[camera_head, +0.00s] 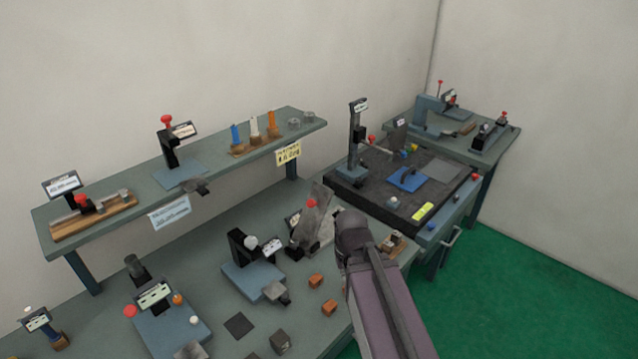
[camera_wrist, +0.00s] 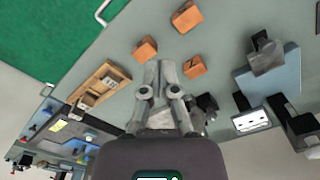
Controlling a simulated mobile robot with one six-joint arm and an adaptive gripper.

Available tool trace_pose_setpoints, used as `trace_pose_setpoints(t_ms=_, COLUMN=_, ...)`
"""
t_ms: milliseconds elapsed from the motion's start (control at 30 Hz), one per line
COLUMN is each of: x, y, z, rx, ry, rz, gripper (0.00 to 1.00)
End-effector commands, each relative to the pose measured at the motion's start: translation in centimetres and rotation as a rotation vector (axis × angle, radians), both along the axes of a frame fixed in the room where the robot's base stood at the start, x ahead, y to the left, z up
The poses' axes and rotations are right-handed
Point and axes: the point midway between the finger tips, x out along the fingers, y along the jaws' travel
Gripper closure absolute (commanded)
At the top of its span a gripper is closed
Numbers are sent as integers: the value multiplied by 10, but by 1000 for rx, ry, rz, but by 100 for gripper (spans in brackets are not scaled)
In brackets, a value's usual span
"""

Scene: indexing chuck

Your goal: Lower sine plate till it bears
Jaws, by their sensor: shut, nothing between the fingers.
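The grey sine plate (camera_head: 314,212) stands steeply tilted on the bench, just left of the end of my arm in the head view. In the wrist view, a grey plate-like part (camera_wrist: 164,118), probably part of it, shows between and behind my finger linkages. My gripper (camera_wrist: 159,66) is shut and empty, its fingers close together above the bench. In the head view my own arm hides the gripper. I cannot tell whether the gripper touches the plate, and the plate's lower bearing is hidden.
Orange blocks (camera_head: 316,281) lie on the bench near the plate, also in the wrist view (camera_wrist: 194,67). A wooden holder (camera_wrist: 98,85) stands at the bench edge. A blue-based fixture (camera_head: 254,272) stands left of the plate. A dark surface plate (camera_head: 345,184) with tools lies behind right.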

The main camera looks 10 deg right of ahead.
Motion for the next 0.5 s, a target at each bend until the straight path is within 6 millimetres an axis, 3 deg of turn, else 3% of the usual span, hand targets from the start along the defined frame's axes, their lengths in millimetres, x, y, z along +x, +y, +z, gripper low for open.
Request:
trace_pose_setpoints(t_ms=333, x=4, y=1, z=1, rx=-13, ry=-3, rz=8, gripper=100)
trace_pose_setpoints(t_ms=500, x=24, y=4, z=8, rx=-86, ry=-21, rz=53, gripper=100)
